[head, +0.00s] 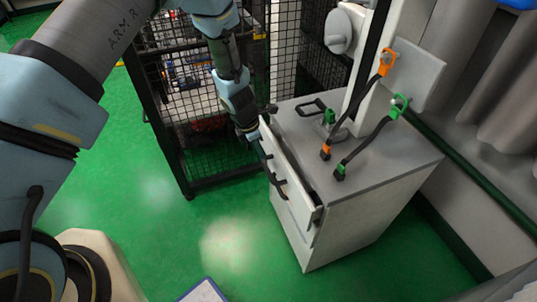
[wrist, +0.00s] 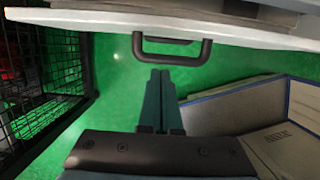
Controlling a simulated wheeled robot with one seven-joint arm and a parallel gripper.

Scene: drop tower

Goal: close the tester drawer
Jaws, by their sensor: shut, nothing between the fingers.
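The tester drawer (head: 290,178) is in the left face of a white cabinet with a grey top (head: 390,165). It stands slightly open, with a dark gap behind its front panel. Its dark bar handle (head: 272,172) shows on the front. In the wrist view the pale drawer front (wrist: 230,30) crosses the top, with the handle (wrist: 172,60) below it. My gripper (wrist: 160,75) is shut and empty, its fingertips just short of the handle in that picture; contact cannot be told. In the head view my gripper (head: 250,128) is at the drawer's far end.
A black mesh cage (head: 205,110) stands close behind my gripper and at the left in the wrist view. Straps with orange (head: 325,152) and green (head: 340,170) ends hang over the cabinet top. A blue-edged box (wrist: 235,95) is at the wrist view's right.

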